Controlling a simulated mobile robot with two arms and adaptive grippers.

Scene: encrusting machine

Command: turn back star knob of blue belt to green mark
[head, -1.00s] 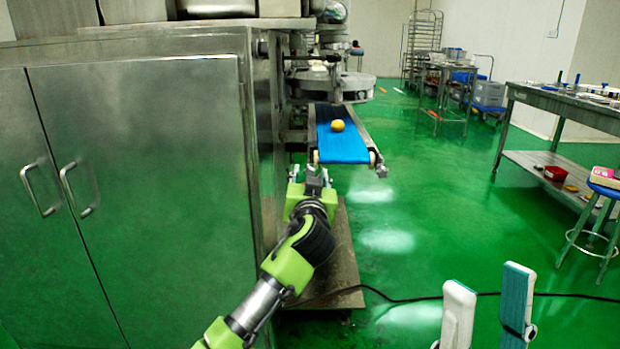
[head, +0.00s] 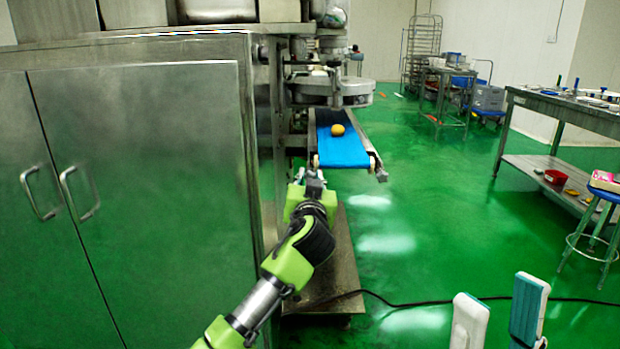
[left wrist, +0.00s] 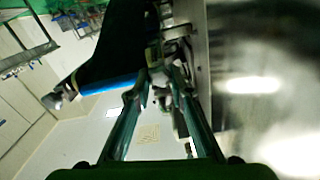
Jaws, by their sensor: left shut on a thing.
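The blue belt (head: 341,152) is a short conveyor sticking out of the steel machine, with a small orange-yellow piece (head: 338,130) on it. My left gripper (head: 309,180) is just below the near left end of the belt, beside the machine's side. In the left wrist view its two fingers (left wrist: 159,88) converge and are shut on a small grey part, the star knob (left wrist: 160,80), beside the belt's edge. The knob's shape and the green mark cannot be made out. The belt also shows in the left wrist view (left wrist: 112,80). My right gripper (head: 498,293) is open and empty at the lower right.
A steel cabinet (head: 140,190) with two handles fills the left, close to my left arm. A steel table (head: 560,105) and a stool (head: 590,235) stand at the right. A black cable (head: 400,300) crosses the open green floor.

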